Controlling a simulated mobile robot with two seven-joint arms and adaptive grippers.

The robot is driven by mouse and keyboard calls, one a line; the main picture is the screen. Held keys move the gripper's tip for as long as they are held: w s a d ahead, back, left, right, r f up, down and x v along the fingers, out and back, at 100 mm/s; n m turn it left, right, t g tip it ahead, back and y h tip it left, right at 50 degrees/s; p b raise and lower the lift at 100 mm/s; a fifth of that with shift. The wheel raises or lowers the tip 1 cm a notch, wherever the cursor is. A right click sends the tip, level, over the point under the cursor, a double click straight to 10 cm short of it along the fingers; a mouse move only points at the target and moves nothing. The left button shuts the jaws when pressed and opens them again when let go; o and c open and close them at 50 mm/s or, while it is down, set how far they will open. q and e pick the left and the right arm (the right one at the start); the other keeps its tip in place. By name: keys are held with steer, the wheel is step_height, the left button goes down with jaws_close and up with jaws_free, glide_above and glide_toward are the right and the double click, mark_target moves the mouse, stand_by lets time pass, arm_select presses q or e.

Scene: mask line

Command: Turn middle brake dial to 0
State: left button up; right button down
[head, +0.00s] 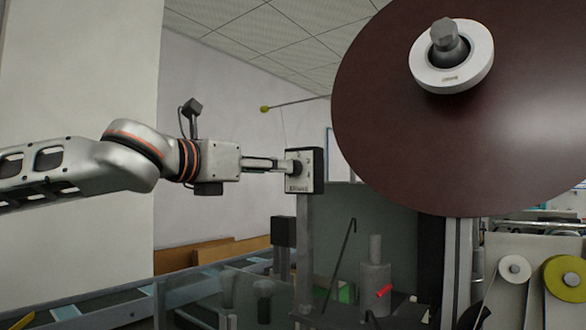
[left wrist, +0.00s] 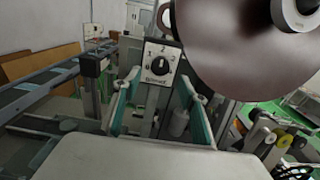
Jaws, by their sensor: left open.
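The brake dial (head: 297,168) is a black knob on a pale plate, on the front of a dark box on a post. In the left wrist view the dial (left wrist: 158,65) faces me, with numbers around it and a label below. Its white mark seems to point up, near the 2, but it is small. My left gripper (head: 286,164) reaches in from the left, with its fingertips close to the plate. In the left wrist view its open fingers (left wrist: 159,80) stand on either side of the dial. I cannot tell if they touch it. My right gripper is not in view.
A large dark red disc (head: 400,130) with a white hub hangs close to the right of the dial box. A thin rod with a yellow tip (head: 265,109) is above the gripper. Below are a grey cylinder (head: 375,283) and a glass-sided line (head: 190,290).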

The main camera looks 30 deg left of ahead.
mark_target(294, 168)
arm_select(q)
steer(key=w, duration=0.6)
steer(key=shift+w+d, duration=0.3)
steer(key=shift+w, duration=0.05)
steer(key=c, duration=1.1)
